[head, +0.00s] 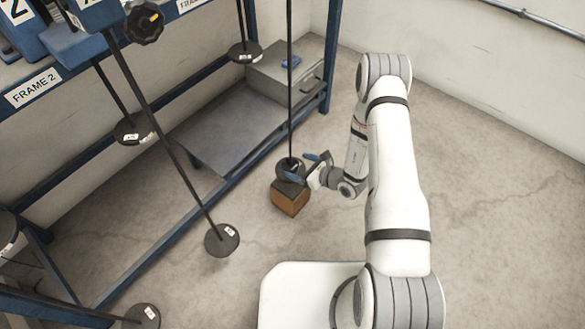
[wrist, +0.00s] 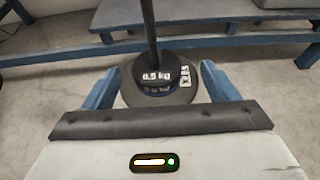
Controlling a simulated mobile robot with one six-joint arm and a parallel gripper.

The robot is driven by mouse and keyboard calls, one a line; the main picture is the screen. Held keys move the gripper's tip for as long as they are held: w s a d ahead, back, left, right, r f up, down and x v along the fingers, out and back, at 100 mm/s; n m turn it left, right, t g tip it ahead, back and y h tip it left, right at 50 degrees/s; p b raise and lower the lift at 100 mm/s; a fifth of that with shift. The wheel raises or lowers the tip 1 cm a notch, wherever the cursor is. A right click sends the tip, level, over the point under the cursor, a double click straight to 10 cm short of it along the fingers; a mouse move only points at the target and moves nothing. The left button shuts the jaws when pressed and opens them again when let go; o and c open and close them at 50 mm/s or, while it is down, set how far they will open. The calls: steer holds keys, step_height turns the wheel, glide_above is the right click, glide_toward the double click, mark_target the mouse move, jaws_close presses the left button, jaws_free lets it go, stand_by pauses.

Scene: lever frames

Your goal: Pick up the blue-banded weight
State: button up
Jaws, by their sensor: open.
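A dark round weight marked 0.5 kg (wrist: 155,76) sits at the foot of a vertical rod, on top of a wider dark disc (wrist: 128,92) with a white label. A thin bluish band shows low on the weight in the wrist view. In the head view the dark discs (head: 287,165) are just above a brown block (head: 290,199). My gripper (head: 300,168) is open, its blue fingers on either side of the weight in the wrist view (wrist: 160,72). Whether the fingers touch it cannot be told.
A blue frame labelled FRAME 2 (head: 35,88) stands at the left, with other rods carrying dark discs (head: 222,240). The floor at the right is clear.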

mark_target(293, 166)
steer(key=x, duration=0.1)
steer(key=b+x, duration=0.1)
steer(key=x, duration=0.1)
steer(key=shift+a+f+b, duration=0.3)
steer(key=shift+f, duration=0.25)
steer(key=shift+w+a, duration=0.15)
steer(key=shift+a, duration=0.1)
steer(key=c, duration=1.2)
steer(key=shift+r, duration=0.1)
